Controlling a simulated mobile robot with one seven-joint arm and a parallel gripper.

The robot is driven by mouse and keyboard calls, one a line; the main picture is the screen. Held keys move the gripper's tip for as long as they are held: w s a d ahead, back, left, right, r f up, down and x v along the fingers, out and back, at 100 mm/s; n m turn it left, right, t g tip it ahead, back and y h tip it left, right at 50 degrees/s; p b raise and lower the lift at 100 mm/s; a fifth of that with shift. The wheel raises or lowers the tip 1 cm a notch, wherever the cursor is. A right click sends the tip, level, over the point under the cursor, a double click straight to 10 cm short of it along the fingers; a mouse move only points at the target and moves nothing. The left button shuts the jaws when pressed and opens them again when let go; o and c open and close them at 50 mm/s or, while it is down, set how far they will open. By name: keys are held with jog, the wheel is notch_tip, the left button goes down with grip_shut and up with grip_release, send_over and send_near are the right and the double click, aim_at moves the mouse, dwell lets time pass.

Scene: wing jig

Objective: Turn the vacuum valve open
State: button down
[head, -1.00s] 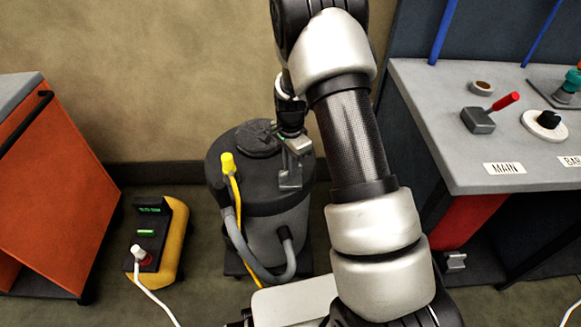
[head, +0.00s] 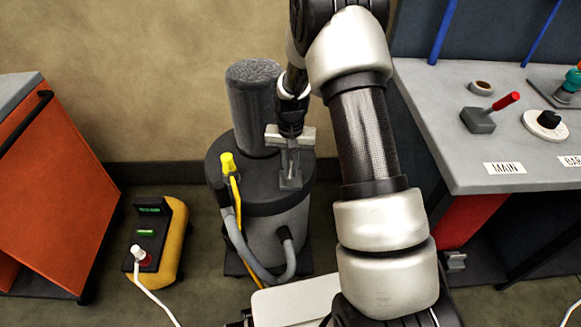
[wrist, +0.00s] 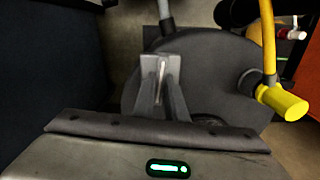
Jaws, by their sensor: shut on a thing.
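The vacuum (head: 262,235) is a dark grey canister on the floor in the middle of the head view. A tall grey rough-surfaced cylinder (head: 252,105) stands upright on its top. My gripper (head: 289,183) points down at the front right of the lid. In the wrist view my gripper (wrist: 160,68) is shut on a thin pale upright piece (wrist: 161,70), which I take to be the valve's handle. The fingers hide most of the valve. The round lid (wrist: 215,75) spreads beneath them.
A yellow fitting (head: 228,163) with a yellow line stands left of my gripper. A grey hose (head: 245,262) loops in front. A yellow-and-black power box (head: 170,240) stands left on the floor. An orange cabinet (head: 50,190) and a grey workbench (head: 440,130) flank the vacuum.

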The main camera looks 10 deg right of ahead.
aim_at(291, 170)
jog(key=shift+n, duration=0.6)
jog(key=c, duration=1.8)
grip_release()
notch_tip(291, 170, up, 18)
jog(key=p, duration=0.3)
jog(key=shift+f, duration=0.25)
